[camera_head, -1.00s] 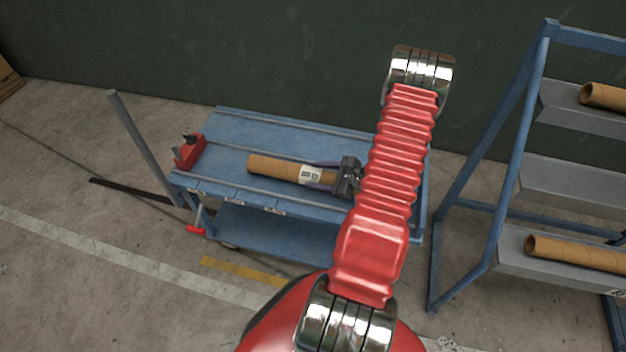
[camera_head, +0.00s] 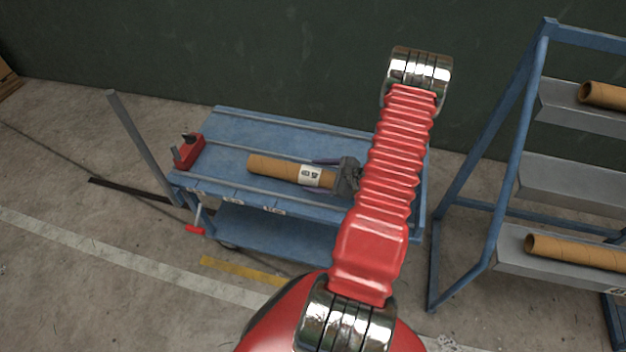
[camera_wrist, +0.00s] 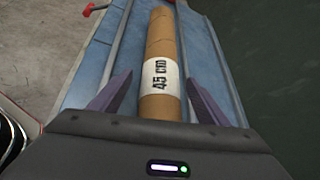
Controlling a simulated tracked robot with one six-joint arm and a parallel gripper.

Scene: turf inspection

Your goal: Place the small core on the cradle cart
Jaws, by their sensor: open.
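A brown cardboard core (camera_head: 275,168) with a white label lies on the blue top of the cradle cart (camera_head: 250,130), between its long rails. In the wrist view the core (camera_wrist: 162,50) runs away from me and its label reads "45 cm". My gripper (camera_head: 325,172) is at the core's right end. In the wrist view the fingers of my gripper (camera_wrist: 158,98) stand apart on both sides of the core, with gaps between them and it. The core's near end is hidden behind the gripper body.
A blue rack (camera_head: 530,110) with sloped grey shelves stands at the right, with other cores (camera_head: 575,252) on its top and bottom shelves. A red clamp (camera_head: 188,152) sits at the cart's left end beside a grey post (camera_head: 140,145). A dark green wall is behind.

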